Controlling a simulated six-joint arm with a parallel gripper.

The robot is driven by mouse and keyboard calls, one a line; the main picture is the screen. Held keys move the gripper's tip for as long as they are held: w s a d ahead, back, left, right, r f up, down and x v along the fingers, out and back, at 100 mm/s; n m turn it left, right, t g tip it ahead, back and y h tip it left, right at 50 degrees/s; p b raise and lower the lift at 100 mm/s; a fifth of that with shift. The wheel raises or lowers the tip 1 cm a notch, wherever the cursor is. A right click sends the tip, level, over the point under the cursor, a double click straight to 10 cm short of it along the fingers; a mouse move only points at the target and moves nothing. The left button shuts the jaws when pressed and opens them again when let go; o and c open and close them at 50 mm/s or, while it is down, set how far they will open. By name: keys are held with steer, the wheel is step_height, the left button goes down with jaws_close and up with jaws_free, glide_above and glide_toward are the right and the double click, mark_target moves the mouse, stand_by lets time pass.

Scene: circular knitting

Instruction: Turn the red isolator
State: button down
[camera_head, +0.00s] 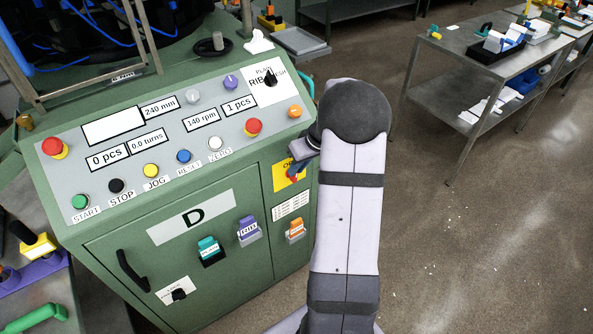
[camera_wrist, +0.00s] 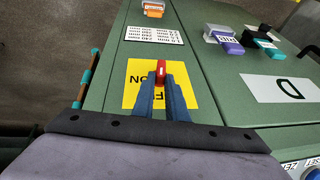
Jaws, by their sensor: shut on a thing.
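The red isolator (camera_wrist: 161,66) is a small red handle on a yellow plate (camera_wrist: 132,98), seen in the wrist view on the green machine front. The plate's lettering is upside down there, with "ON" readable and the rest partly covered by my fingers. My gripper (camera_wrist: 161,80) is shut on the red handle, with a blue-grey finger on each side of it. The handle's end shows between the fingertips. In the head view the yellow plate (camera_head: 279,177) is at the cabinet's right edge, and my arm and gripper (camera_head: 297,170) partly hide it.
The control panel (camera_head: 75,150) with buttons is above and left. Purple (camera_head: 248,228), teal (camera_head: 208,247) and orange (camera_head: 296,227) switches sit on the cabinet front near the isolator. A metal table (camera_head: 460,60) stands at the right, with open floor (camera_head: 450,250) before it.

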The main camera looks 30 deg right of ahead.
steer(key=d+f+m+y+b, duration=0.1)
steer(key=y+b, duration=0.1)
steer(key=y, duration=0.1)
steer(key=d+f+y+b, duration=0.1)
steer(key=y+b, duration=0.2)
steer(key=y, duration=0.1)
steer(key=f+m+y+b, duration=0.1)
steer(key=y+b, duration=0.1)
steer(key=y, duration=0.2)
steer(key=shift+d+f+m+t+b, duration=0.25)
steer(key=shift+d+m+t+b, duration=0.05)
steer(key=shift+d+t, duration=0.1)
stand_by(0.4)
steer(key=c, duration=1.8)
jaws_free()
steer(key=shift+o, duration=0.2)
steer(key=shift+r, duration=0.2)
steer(key=shift+d+r, duration=0.1)
